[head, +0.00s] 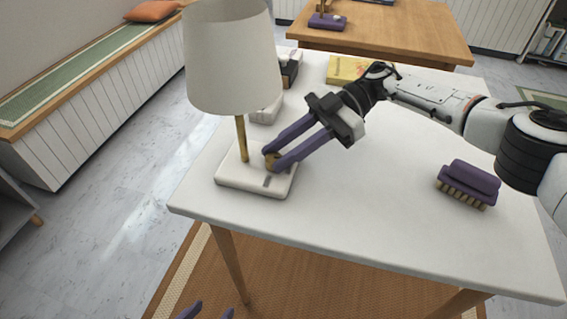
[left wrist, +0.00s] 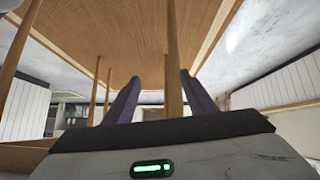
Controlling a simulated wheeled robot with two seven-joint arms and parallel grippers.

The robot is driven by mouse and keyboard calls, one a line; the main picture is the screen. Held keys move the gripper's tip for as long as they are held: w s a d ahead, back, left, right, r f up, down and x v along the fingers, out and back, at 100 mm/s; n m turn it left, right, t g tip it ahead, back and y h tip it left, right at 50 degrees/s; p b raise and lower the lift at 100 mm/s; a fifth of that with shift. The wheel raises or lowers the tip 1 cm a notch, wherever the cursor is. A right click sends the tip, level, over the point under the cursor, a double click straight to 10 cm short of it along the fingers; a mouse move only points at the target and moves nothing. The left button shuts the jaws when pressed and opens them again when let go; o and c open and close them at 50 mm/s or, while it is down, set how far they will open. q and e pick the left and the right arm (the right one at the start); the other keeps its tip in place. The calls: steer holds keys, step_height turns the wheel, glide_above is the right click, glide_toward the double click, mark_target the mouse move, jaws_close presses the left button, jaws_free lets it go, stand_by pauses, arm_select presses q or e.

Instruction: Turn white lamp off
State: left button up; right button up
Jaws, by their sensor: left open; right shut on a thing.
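The white lamp (head: 231,60) stands upright near the front left corner of the white table, with a brass stem and a white base (head: 235,178). A small brass-coloured knob (head: 270,161) is on the base, with a dark slot in front of it. My right gripper (head: 271,159) reaches in from the right, its purple fingers shut on the knob and partly hiding it. My left gripper (head: 205,311) shows only its purple fingertips at the bottom edge of the head view, below the table. In the left wrist view its fingers (left wrist: 160,95) are apart and empty. I cannot tell whether the lamp is lit.
A purple brush (head: 469,184) lies on the table at the right. A wooden table (head: 400,35) stands at the back. Table legs (left wrist: 172,85) are near my left gripper.

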arm_select(q)
steer(key=shift+w+d+r, duration=0.1)
steer(key=shift+w+r, duration=0.1)
steer(key=shift+s, duration=0.15)
arm_select(e)
steer(key=o, duration=1.1)
steer(key=shift+a, duration=0.1)
steer(key=shift+c, duration=0.2)
arm_select(q)
steer(key=shift+f, duration=0.15)
